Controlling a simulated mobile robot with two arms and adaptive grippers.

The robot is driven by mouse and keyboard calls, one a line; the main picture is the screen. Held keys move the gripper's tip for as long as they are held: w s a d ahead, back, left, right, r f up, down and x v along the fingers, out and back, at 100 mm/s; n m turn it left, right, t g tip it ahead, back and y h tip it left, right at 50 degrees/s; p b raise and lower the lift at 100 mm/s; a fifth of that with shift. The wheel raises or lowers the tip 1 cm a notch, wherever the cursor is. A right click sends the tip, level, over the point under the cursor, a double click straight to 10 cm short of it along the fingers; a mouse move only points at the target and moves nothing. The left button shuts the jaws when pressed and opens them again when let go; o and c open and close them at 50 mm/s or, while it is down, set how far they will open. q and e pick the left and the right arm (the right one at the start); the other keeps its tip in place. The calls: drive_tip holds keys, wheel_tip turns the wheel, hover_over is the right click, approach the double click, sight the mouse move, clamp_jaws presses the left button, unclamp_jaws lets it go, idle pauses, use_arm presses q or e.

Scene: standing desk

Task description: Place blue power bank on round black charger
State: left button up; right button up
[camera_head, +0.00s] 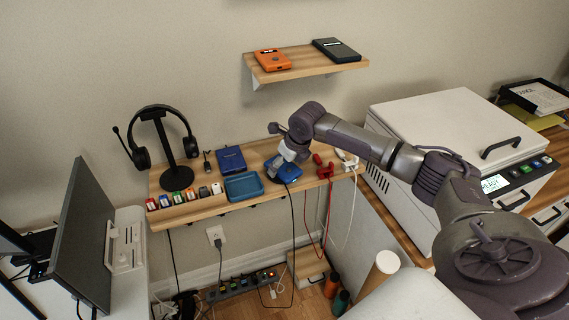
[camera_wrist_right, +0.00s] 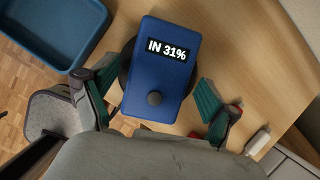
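The blue power bank (camera_wrist_right: 165,75) lies face up in the right wrist view, its display reading "IN 31%". A dark round edge, the round black charger (camera_wrist_right: 123,72), shows from under its left side; most of it is hidden. In the head view the power bank (camera_head: 291,173) is at the right part of the wooden wall shelf, partly behind my right gripper. My right gripper (camera_wrist_right: 152,98) is open, with one finger on each side of the power bank and visible gaps between. It also shows in the head view (camera_head: 283,162). My left gripper is not in view.
A blue tray (camera_head: 243,187) is left of the power bank, with a dark blue box-like device (camera_head: 231,160) behind it. A headphone stand (camera_head: 180,176) and several small colored items stand further left. A red object (camera_head: 324,170) and cables are close on the right.

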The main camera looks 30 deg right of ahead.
drive_tip(key=shift+r, duration=0.1)
drive_tip(key=v, duration=1.2)
drive_tip(key=shift+b, duration=0.45)
